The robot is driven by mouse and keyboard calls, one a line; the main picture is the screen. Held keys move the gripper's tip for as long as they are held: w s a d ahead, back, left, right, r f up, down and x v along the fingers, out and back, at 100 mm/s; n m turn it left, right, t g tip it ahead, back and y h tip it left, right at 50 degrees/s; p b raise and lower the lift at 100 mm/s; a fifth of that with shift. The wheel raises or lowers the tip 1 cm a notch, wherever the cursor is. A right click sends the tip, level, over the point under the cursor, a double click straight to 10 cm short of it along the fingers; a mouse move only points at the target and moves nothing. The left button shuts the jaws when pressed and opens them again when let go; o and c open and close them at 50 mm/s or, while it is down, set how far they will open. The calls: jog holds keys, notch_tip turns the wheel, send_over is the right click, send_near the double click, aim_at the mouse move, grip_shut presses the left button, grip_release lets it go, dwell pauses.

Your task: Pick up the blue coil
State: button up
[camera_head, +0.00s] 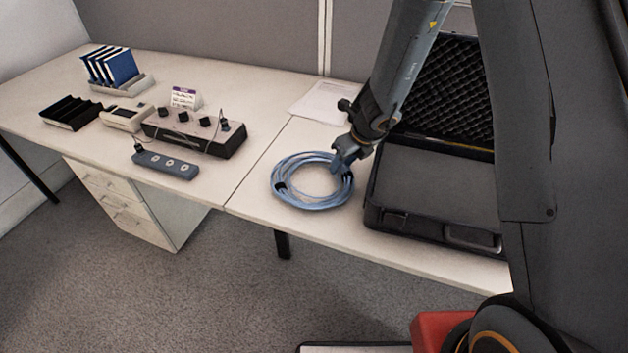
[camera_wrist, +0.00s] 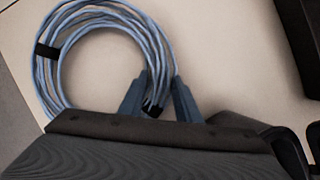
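The blue coil (camera_head: 284,196) is a bundled ring of light blue cable lying on the white table. My gripper (camera_head: 343,160) is over the coil's right side in the head view. In the wrist view, the coil (camera_wrist: 66,28) fills the upper left, with a black tie on its left side. The two blue-grey fingers of my gripper (camera_wrist: 158,102) stand on either side of the cable bundle, by another black tie. A small gap seems to show beside the bundle, and the fingertips' contact with it is unclear.
An open black case (camera_head: 425,190) with foam in its lid stands close to the right of the coil. A control box (camera_head: 194,136), a blue-grey strip with round sockets (camera_head: 165,165) and blue binders (camera_head: 112,67) stand to the left. White paper (camera_head: 318,102) lies behind.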

grip_shut()
jog(key=shift+r, duration=0.1)
